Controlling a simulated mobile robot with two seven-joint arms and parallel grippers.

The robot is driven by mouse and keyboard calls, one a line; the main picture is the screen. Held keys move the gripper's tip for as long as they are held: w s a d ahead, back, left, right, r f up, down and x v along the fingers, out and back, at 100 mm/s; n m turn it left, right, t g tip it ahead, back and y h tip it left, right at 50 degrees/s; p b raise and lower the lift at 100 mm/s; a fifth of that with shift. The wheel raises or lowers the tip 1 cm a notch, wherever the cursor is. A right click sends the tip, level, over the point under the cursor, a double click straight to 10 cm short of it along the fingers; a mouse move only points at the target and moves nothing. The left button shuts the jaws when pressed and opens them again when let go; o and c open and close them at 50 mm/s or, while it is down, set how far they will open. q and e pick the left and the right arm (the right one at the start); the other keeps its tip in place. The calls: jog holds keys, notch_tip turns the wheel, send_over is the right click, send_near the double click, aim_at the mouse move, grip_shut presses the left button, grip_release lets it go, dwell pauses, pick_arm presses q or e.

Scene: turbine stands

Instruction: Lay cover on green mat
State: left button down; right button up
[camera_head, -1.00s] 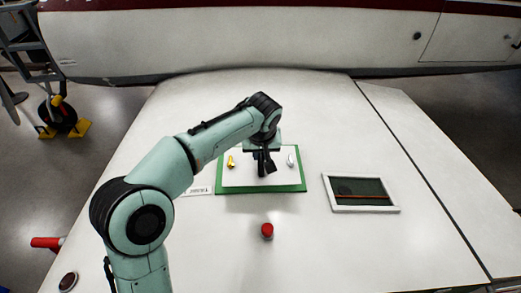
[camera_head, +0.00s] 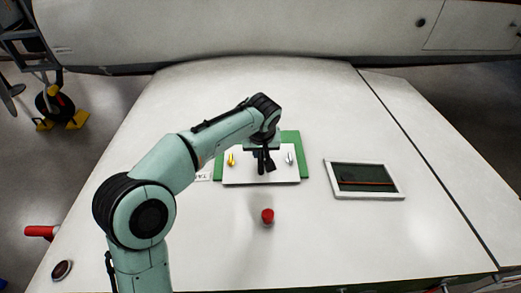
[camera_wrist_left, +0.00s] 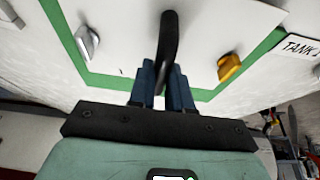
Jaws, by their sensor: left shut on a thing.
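The cover (camera_head: 240,175) is a white flat panel with a yellow latch, a silver latch and a dark upright handle (camera_wrist_left: 168,40). It is over the green mat (camera_head: 298,141), its front edge hiding the mat's front border. Green shows at the far side and both sides, also in the left wrist view (camera_wrist_left: 62,27). My left gripper (camera_head: 264,164) is shut on the cover's handle. Whether the cover touches the mat or hangs just above it, I cannot tell. My right gripper is out of view.
A red-topped cylinder (camera_head: 267,217) stands in front of the cover. A white-framed dark tray (camera_head: 364,181) lies to the right. A label (camera_head: 203,176) lies left of the mat. A round dark-red piece (camera_head: 62,270) is at the front left. White surface is free around these.

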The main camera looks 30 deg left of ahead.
aim_at(261, 158)
pick_arm(q)
jog(key=shift+f, duration=0.3)
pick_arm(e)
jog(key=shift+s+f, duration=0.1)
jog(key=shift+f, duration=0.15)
pick_arm(q)
jog(key=c, duration=0.8)
grip_release()
jog(key=shift+p+v, duration=1.35)
jog(key=shift+v, duration=2.2)
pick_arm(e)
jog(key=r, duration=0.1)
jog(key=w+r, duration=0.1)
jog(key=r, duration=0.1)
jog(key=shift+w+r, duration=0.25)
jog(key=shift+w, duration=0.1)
pick_arm(q)
jog(key=shift+f, duration=0.1)
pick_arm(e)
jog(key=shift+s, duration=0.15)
